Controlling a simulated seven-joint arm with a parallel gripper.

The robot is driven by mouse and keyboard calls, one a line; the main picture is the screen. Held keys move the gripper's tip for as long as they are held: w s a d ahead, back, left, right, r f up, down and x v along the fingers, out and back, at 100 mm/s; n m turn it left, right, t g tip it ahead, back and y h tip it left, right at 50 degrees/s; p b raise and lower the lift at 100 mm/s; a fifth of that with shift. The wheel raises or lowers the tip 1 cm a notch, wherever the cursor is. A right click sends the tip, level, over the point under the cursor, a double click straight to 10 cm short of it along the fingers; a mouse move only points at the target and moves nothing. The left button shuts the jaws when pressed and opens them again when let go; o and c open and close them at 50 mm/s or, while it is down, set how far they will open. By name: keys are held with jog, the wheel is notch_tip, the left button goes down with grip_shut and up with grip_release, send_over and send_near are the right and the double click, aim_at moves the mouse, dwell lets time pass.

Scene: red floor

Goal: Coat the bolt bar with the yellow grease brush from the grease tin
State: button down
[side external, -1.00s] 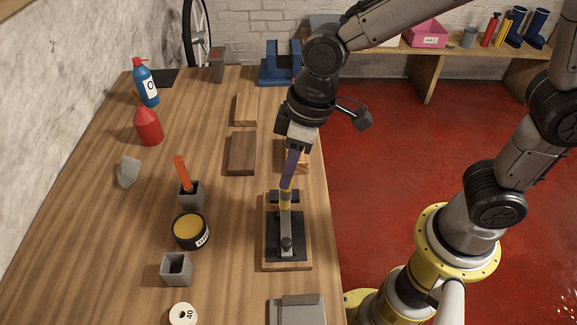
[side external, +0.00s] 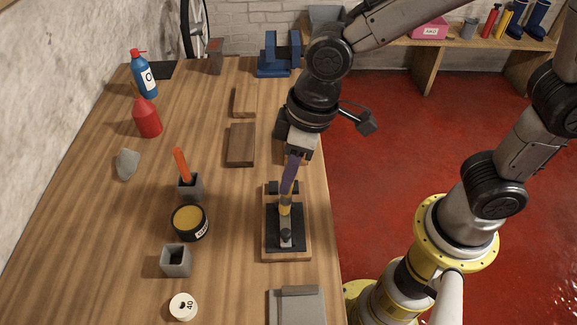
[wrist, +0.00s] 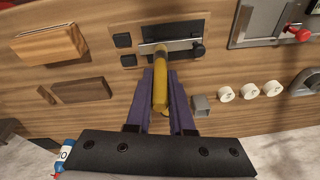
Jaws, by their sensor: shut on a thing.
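My gripper (side external: 290,175), with long purple fingers, is shut on the yellow grease brush (wrist: 160,92), which points down. In the side view the brush (side external: 285,206) stands over the black bolt plate (side external: 297,239) on a wooden board. In the wrist view the brush's far end overlaps the silver bolt bar (wrist: 182,44). Its bristles are hidden there, so I cannot tell whether they touch the bar. The grease tin (side external: 190,222), black with yellow grease inside, stands open to the left of the bolt board.
An orange-handled brush (side external: 181,163) stands in a grey holder left of the board. An empty grey holder (side external: 176,261) and a white round piece (side external: 183,306) lie nearer. Wooden blocks (side external: 241,145) lie behind the bolt board. A grey metal piece (side external: 297,305) sits at the front edge.

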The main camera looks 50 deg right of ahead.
jog(key=shift+s+a, duration=0.15)
jog(key=shift+s+a, duration=0.5)
jog(key=shift+s, duration=0.05)
dwell(0.4)
jog(key=shift+s+a, duration=0.55)
jog(key=shift+a, duration=0.05)
jog(key=shift+w, duration=0.1)
dwell(0.4)
jog(key=shift+w+d, duration=0.5)
jog(key=shift+d, duration=0.1)
jog(key=shift+w+d, duration=0.55)
